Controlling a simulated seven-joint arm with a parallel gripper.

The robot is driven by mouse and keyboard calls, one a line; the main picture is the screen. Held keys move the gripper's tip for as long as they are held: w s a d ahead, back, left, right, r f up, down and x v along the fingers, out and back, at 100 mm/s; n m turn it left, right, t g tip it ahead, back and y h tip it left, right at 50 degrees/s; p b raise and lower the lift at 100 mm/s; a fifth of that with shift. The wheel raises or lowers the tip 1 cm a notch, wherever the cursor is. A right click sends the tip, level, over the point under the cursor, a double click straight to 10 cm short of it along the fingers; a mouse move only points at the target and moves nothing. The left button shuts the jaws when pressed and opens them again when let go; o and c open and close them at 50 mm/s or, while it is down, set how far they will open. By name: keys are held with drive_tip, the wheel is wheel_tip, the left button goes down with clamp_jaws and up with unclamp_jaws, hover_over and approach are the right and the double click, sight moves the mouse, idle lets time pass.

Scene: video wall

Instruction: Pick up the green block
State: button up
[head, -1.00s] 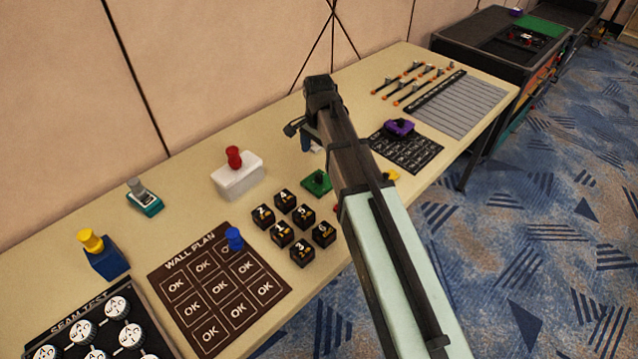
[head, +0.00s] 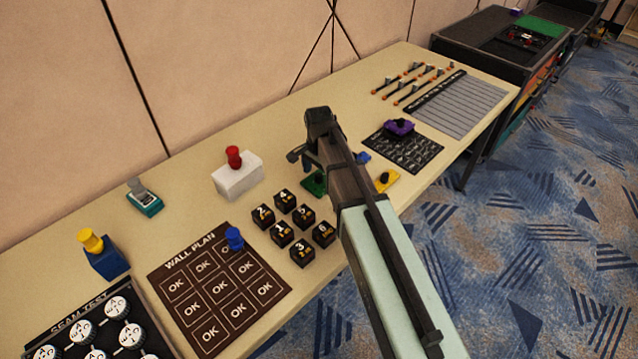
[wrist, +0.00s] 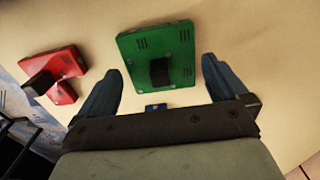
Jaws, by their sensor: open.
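The green block (head: 314,184) is a flat green plate with a dark upright knob, lying on the table; my arm partly hides it in the head view. The wrist view shows the green block (wrist: 180,45) whole, with its black knob between and ahead of my fingers. My gripper (wrist: 162,66) is open and empty, one finger to each side of the block's near part. In the head view my gripper (head: 306,167) is above and just behind the block. I cannot tell the exact height left between them.
A red block (wrist: 62,62) lies left of the green one in the wrist view. A blue piece (head: 362,157) and a yellow one (head: 387,181) lie right of my arm. Black numbered cubes (head: 283,234) stand to the left, a white box (head: 238,178) behind them.

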drive_tip(key=shift+f, duration=0.8)
drive_tip(key=shift+c, duration=0.2)
drive_tip(key=c, duration=0.9)
